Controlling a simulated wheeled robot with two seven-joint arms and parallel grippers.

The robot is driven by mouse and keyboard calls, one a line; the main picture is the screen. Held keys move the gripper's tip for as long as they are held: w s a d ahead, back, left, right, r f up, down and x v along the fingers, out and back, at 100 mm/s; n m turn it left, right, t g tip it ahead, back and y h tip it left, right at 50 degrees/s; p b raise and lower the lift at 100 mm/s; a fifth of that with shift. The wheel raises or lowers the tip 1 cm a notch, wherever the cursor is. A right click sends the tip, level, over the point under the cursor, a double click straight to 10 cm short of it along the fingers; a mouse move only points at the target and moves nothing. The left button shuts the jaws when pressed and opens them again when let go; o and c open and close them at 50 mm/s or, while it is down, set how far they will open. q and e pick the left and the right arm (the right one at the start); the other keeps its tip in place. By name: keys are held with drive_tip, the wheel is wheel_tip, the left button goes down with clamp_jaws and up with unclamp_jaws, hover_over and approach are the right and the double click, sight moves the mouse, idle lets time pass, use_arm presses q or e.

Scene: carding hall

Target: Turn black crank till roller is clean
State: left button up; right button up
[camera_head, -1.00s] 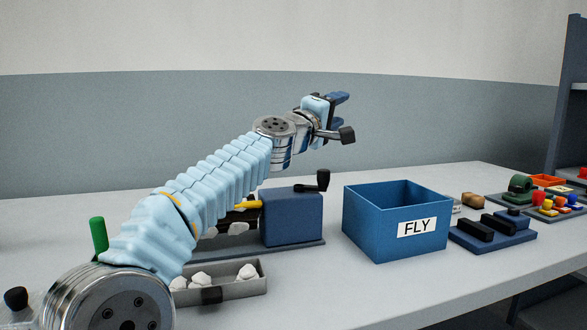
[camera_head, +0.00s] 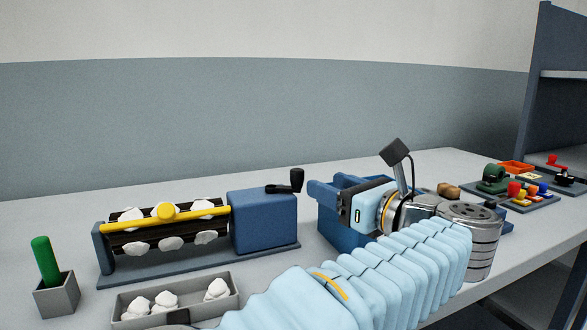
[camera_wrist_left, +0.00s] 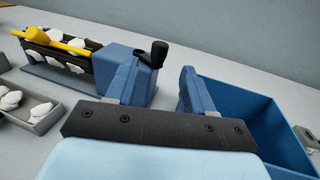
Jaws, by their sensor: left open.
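The black crank (camera_head: 296,180) stands on top of a blue housing (camera_head: 264,222), with its knob upright; it also shows in the wrist view (camera_wrist_left: 158,52). The dark roller (camera_head: 150,237) beside the housing carries several white fibre tufts, and a yellow bar (camera_head: 205,210) runs across it. My left gripper (camera_head: 324,191) is open and empty, right of the crank and apart from it, in front of the FLY box. In the wrist view its two blue fingers (camera_wrist_left: 159,84) stand apart, the crank beyond the left one. My right gripper is not in view.
The blue box (camera_wrist_left: 238,95) is partly hidden by my left arm in the head view. A grey tray (camera_head: 133,299) with white tufts lies in front of the roller. A green-handled tool (camera_head: 45,262) stands in a grey holder at left. Small coloured fixtures sit far right.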

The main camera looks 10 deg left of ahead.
sight(301, 174)
use_arm(q)
drive_tip(key=p+x, duration=0.1)
drive_tip(key=x, duration=0.9)
drive_tip(key=shift+p, duration=0.35)
drive_tip(key=shift+d, duration=0.1)
drive_tip(key=c, duration=0.9)
